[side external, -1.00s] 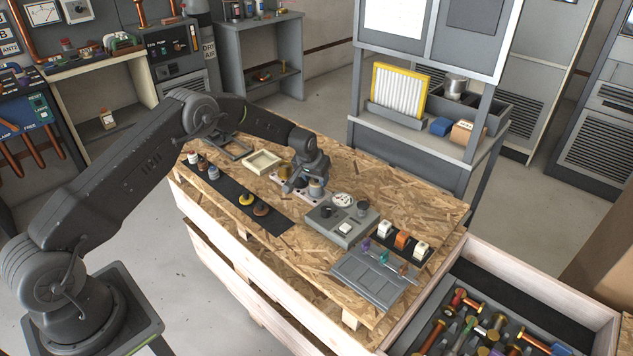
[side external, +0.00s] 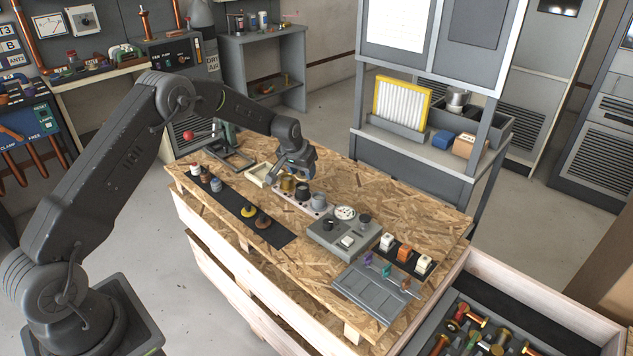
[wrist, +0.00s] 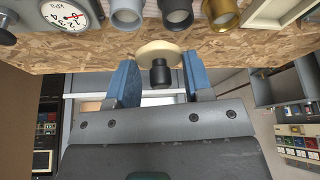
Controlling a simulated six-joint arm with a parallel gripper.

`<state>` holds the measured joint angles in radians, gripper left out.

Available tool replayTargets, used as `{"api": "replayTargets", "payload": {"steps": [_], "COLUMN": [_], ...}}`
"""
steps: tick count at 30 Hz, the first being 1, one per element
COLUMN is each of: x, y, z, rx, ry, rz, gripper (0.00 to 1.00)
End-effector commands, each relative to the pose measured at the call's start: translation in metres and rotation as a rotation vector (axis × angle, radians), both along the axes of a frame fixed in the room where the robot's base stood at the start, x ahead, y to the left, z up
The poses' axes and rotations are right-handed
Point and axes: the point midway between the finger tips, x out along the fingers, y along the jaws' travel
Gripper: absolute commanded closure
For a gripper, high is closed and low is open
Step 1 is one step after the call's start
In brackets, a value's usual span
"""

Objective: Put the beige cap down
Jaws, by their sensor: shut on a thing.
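The beige cap (wrist: 150,50) is a pale disc with a black knob. In the wrist view it sits between the two blue fingers of my gripper (wrist: 161,84), which is shut on it, with the disc toward the board. In the side view my gripper (side external: 287,178) hangs above the wooden bench top, beside the gold cup (side external: 288,184) and behind it. The cap cannot be made out clearly there. A shallow beige tray (side external: 252,177) lies just left of my gripper.
A strip holds the gold cup and grey cups (side external: 318,202), with a dial gauge (side external: 345,213) and a grey box (side external: 322,236) to the right. A black mat (side external: 228,193) holds small bottles, a yellow cap (side external: 249,211) and a brown cap (side external: 263,221). The bench's back right is clear.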

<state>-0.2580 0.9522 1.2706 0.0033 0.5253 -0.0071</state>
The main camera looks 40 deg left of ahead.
Motion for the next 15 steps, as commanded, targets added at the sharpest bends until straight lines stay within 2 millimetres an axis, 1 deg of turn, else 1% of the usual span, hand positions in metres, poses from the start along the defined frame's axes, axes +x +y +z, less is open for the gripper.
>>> {"api": "replayTargets", "payload": {"steps": [1, 6, 9, 13, 15], "x": [-0.008, -0.028, -0.035, -0.044, -0.052], "y": [0.011, 0.036, 0.046, 0.058, 0.07], "z": [0.009, 0.027, 0.035, 0.04, 0.039], "rx": [-0.001, 0.0, 0.0, -0.002, -0.004], "ry": [-0.001, -0.001, 0.0, 0.001, 0.0], "rz": [0.005, 0.003, 0.003, 0.007, 0.022], "gripper": [0.76, 0.76, 0.76, 0.76, 0.76]}}
